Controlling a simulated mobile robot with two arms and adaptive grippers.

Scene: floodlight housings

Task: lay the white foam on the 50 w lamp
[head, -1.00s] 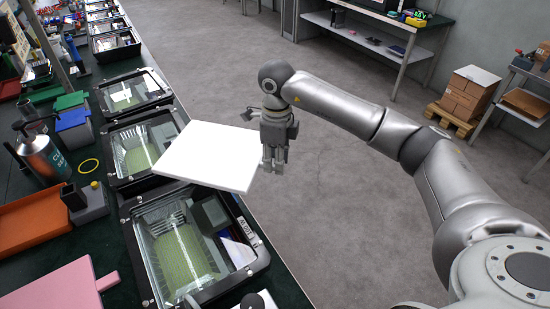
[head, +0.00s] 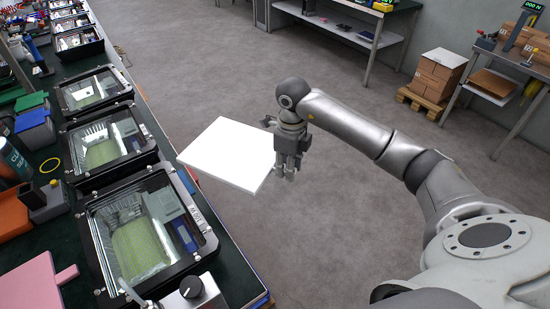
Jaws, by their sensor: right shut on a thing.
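The white foam (head: 227,155) is a flat, pale square sheet. My right gripper (head: 286,172) is shut on its right edge and holds it roughly level in the air, right of the bench, with the grey floor behind it. Several black-framed floodlight housings with glass fronts stand in a row on the bench. The nearest housing (head: 203,243) is below and left of the foam; the second (head: 100,150) and third (head: 93,90) are farther back. My left gripper is not in view.
Left of the housings are a blue bin (head: 35,130), a yellow ring (head: 50,165), an orange tray (head: 14,220) and a pink board (head: 35,285). A black knob (head: 191,287) stands in front of the nearest housing. Open floor (head: 230,70) lies right of the bench.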

